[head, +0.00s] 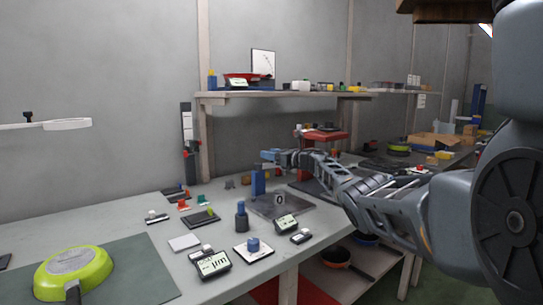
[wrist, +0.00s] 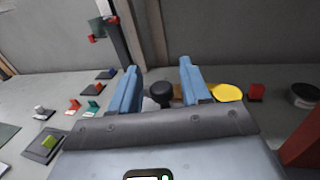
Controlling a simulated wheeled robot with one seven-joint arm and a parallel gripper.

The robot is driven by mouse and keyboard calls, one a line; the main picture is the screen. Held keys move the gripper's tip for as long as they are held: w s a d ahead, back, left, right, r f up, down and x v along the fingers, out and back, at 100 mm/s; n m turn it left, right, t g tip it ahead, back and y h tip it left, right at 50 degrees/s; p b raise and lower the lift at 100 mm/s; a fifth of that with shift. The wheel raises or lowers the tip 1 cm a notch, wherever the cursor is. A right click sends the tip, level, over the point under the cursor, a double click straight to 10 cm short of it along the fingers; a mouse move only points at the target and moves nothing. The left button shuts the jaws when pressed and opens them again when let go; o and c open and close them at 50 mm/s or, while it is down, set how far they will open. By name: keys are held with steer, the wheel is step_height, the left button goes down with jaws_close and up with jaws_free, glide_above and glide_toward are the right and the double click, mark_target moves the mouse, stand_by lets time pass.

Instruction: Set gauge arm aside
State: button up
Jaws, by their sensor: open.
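My gripper (head: 270,155) is open above the back of the bench in the head view, with its blue fingers pointing left. The wrist view shows the gripper's two blue fingers (wrist: 160,68) apart. A dark round knob (wrist: 161,94) shows between them; I cannot tell its depth or whether it belongs to the gauge arm. Below the gripper, a blue post (head: 258,182) stands upright at the back of a dark grey plate (head: 268,208). A small round dial-like part (head: 280,198) is at the plate. I cannot pick out the gauge arm with certainty.
A green pan (head: 75,267) lies on a mat at the front left. Several small gauges and a dark bottle (head: 242,215) stand near the plate. A red stand (head: 325,137) is behind my arm. A shelf (head: 280,94) hangs above. Bare bench shows at left.

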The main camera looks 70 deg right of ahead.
steer(key=shift+s+f, duration=0.1)
steer(key=shift+s+a+p, duration=0.2)
steer(key=shift+s+p, duration=0.15)
steer(key=shift+s, duration=0.3)
steer(key=p+v, duration=0.1)
steer(key=v, duration=0.5)
steer(key=shift+a, duration=0.15)
